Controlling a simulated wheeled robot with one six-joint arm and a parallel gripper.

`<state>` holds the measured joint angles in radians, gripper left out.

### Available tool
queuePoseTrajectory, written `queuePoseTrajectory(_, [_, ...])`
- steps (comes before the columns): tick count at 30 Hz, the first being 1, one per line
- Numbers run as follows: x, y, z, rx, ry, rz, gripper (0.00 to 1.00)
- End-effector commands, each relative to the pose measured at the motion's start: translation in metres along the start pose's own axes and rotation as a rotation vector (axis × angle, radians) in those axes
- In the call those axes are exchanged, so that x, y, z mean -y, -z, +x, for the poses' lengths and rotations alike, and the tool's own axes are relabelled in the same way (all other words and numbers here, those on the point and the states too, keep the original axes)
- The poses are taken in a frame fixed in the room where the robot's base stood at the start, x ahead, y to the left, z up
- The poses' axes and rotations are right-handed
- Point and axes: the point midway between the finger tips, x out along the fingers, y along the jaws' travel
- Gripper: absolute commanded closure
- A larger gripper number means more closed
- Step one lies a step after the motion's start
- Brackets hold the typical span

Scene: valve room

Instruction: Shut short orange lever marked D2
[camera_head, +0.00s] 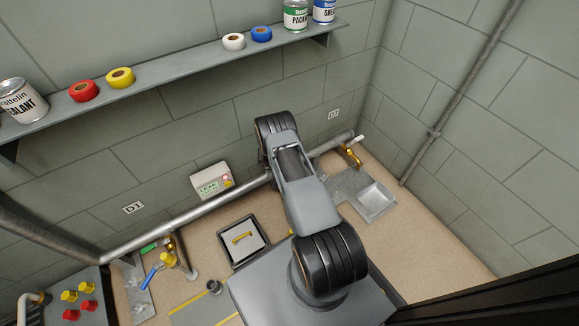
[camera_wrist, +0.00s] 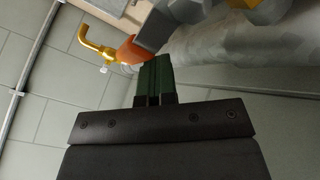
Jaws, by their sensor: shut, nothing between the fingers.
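The label D2 (camera_head: 334,114) is on the back wall, above the right end of the pipe. A brass valve (camera_head: 350,156) hangs from the pipe below it. In the wrist view a brass spout (camera_wrist: 92,42) shows at upper left, with an orange part (camera_wrist: 130,50), likely the short lever, beside it. My gripper (camera_wrist: 154,68) is shut and empty, its green fingertips just below and right of the orange part. I cannot tell whether they touch it. The gripper is hidden behind my arm in the head view, and the lever cannot be made out there.
The long grey pipe (camera_head: 190,217) runs along the wall. The D1 label (camera_head: 133,208) and a valve with a blue lever (camera_head: 152,277) are at left. A leak box (camera_head: 211,180) is on the wall. A shelf (camera_head: 190,63) with tapes and cans is above. A metal tray (camera_head: 375,201) lies at right.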

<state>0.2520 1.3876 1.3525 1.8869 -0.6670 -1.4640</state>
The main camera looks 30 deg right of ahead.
Motion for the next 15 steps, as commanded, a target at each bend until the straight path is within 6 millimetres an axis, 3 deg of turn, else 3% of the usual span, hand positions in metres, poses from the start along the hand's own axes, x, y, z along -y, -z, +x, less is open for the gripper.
queuePoseTrajectory(8, [0.0,0.0,-0.005,0.001,0.0,-0.001,1.0])
queuePoseTrajectory(15, [-0.001,0.002,-0.046,-0.002,0.003,-0.002,1.0])
